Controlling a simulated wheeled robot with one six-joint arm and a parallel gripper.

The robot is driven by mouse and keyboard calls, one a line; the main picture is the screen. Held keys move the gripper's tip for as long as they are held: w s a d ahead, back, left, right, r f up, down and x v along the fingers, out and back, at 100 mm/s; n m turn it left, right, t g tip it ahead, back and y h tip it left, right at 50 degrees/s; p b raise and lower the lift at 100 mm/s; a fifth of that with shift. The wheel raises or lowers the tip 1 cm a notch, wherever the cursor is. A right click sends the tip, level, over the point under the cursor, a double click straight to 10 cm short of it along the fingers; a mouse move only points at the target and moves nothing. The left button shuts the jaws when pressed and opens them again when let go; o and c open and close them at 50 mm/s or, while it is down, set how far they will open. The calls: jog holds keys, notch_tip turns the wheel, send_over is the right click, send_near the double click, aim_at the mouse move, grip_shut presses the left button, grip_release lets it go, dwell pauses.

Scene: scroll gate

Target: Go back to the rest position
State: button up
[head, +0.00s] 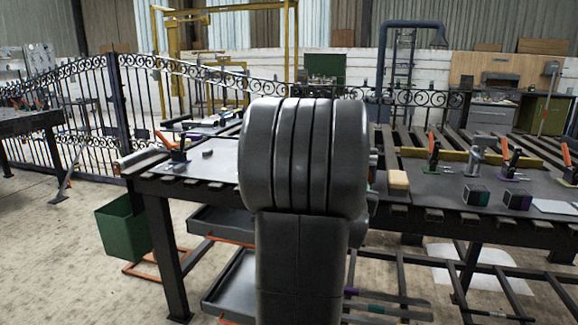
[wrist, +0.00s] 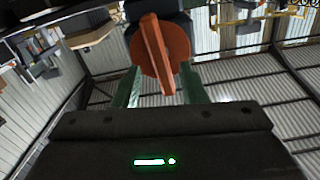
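In the wrist view my gripper (wrist: 158,86) has its two green fingers on either side of a dark piece (wrist: 138,14) with a round orange knob (wrist: 156,50). In the head view my own dark arm fills the middle of the picture and hides my gripper and the piece.
The slatted work table (head: 152,184) spans the view ahead, with orange-handled clamps (head: 433,153), dark blocks (head: 476,194) and a tan block (head: 398,182). The scroll gate (head: 88,118) stands behind on the left. A green bin (head: 122,228) sits at the left. The left floor is open.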

jog(key=v, duration=0.9)
jog(key=x, duration=1.4)
jog(key=shift+r+n+p, duration=0.15)
jog(key=shift+n+p, duration=0.15)
jog(key=shift+p, duration=0.35)
jog(key=shift+s+a+r+n+p, duration=0.1)
jog(key=shift+s+n+p, duration=0.05)
jog(key=shift+n+p, duration=0.65)
jog(key=n+p, duration=0.4)
jog(key=p, duration=0.2)
jog(key=shift+n+p, duration=0.3)
jog(key=shift+p, duration=0.1)
jog(key=shift+s+a+f, duration=0.15)
jog(key=shift+s+f, duration=0.1)
jog(key=shift+s, duration=0.05)
jog(key=b+v, duration=0.1)
jog(key=v, duration=1.1)
